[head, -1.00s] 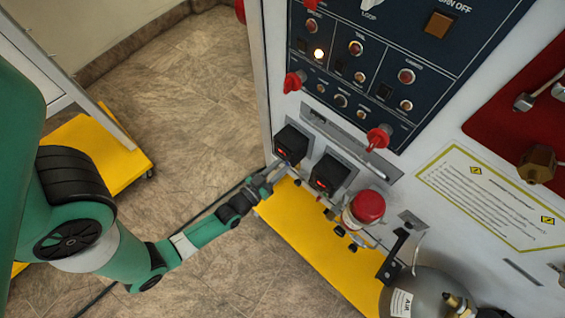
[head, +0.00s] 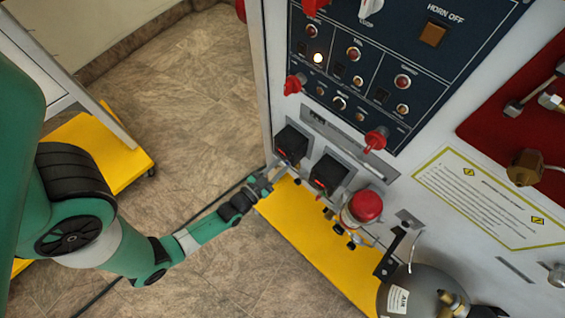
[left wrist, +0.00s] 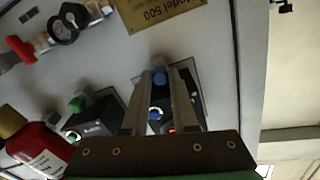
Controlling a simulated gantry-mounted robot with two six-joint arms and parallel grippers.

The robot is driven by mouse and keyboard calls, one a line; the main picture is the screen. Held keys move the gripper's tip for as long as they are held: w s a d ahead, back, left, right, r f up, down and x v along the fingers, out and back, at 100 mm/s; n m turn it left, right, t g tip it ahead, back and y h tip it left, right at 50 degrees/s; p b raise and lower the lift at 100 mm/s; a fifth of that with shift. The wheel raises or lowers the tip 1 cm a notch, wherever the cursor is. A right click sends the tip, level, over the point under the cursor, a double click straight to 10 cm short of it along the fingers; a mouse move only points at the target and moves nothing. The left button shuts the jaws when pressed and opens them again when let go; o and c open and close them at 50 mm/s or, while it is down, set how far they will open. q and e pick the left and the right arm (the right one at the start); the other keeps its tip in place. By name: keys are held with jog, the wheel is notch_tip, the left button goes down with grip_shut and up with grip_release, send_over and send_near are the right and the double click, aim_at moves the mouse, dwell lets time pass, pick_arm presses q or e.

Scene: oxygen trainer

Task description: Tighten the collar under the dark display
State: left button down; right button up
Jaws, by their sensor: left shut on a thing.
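Two black display boxes stand out from the white panel: the left one (head: 292,142) and the right one (head: 328,173). My left gripper (head: 272,175) is just below the left box. In the left wrist view, its two long fingers (left wrist: 164,78) are shut around a small blue collar (left wrist: 160,76) in front of the black box (left wrist: 188,92). A red glow shows on that box beside the fingers. A second blue fitting (left wrist: 155,114) shows between the fingers. The neighbouring box has a green fitting (left wrist: 77,103). My right gripper is not in view.
A red-capped cylinder (head: 366,206) stands close to the right box. A grey tank (head: 418,295) is at the bottom right. A yellow base (head: 310,240) lies below.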

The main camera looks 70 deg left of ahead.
pick_arm(q)
jog(key=c, duration=0.7)
grip_release()
jog(key=p+v, duration=0.3)
jog(key=v, duration=0.8)
jog(key=shift+s+d, duration=0.15)
jog(key=shift+s, duration=0.2)
